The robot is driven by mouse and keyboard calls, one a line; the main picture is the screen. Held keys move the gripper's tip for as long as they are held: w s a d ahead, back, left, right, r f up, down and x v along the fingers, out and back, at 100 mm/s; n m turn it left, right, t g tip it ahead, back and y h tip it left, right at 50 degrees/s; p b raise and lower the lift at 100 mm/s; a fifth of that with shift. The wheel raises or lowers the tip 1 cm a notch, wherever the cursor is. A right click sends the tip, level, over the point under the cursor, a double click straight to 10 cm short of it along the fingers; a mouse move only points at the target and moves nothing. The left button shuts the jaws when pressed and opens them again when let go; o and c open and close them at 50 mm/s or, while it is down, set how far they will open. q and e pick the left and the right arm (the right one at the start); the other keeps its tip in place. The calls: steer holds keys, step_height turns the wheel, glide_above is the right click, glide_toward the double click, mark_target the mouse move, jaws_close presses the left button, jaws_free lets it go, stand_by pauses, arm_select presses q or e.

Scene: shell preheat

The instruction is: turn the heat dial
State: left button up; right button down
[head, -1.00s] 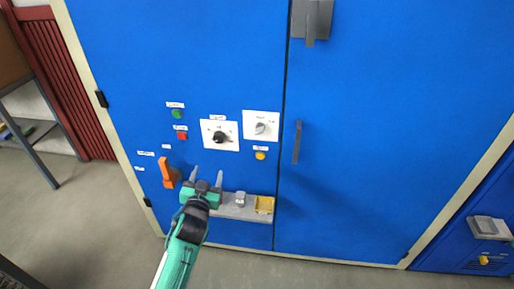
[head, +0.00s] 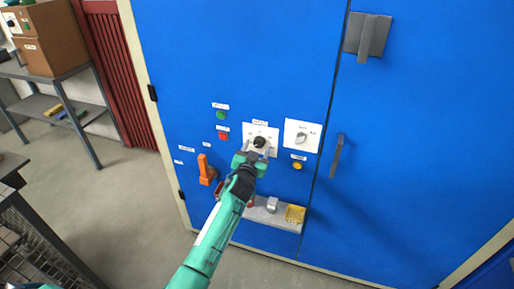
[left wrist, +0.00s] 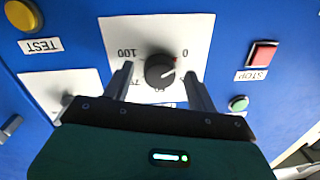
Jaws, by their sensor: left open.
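The heat dial (left wrist: 160,70) is a round black knob with a red pointer mark on a white plate (left wrist: 200,30) numbered from 0 to 100. In the left wrist view it appears upside down, with the pointer towards the 0 side. In the head view the dial (head: 259,142) sits on the blue cabinet front. My left gripper (left wrist: 162,80) is open, with one finger on each side of the dial and a visible gap to it on both sides. I cannot tell whether the fingertips reach as deep as the knob. My right gripper is not in view.
Beside the dial are a second white plate with a grey switch (head: 302,137), a red STOP button (head: 223,135), a green button (head: 221,115) and a yellow TEST button (head: 297,166). An orange handle (head: 206,170) and a small shelf (head: 285,222) are lower down.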

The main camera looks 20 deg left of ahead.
arm_select(q)
steer(key=shift+w, duration=0.35)
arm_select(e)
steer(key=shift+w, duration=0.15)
arm_select(q)
steer(key=shift+c, duration=0.2)
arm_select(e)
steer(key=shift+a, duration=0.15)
arm_select(q)
steer(key=c, duration=0.9)
steer(key=shift+c, duration=0.2)
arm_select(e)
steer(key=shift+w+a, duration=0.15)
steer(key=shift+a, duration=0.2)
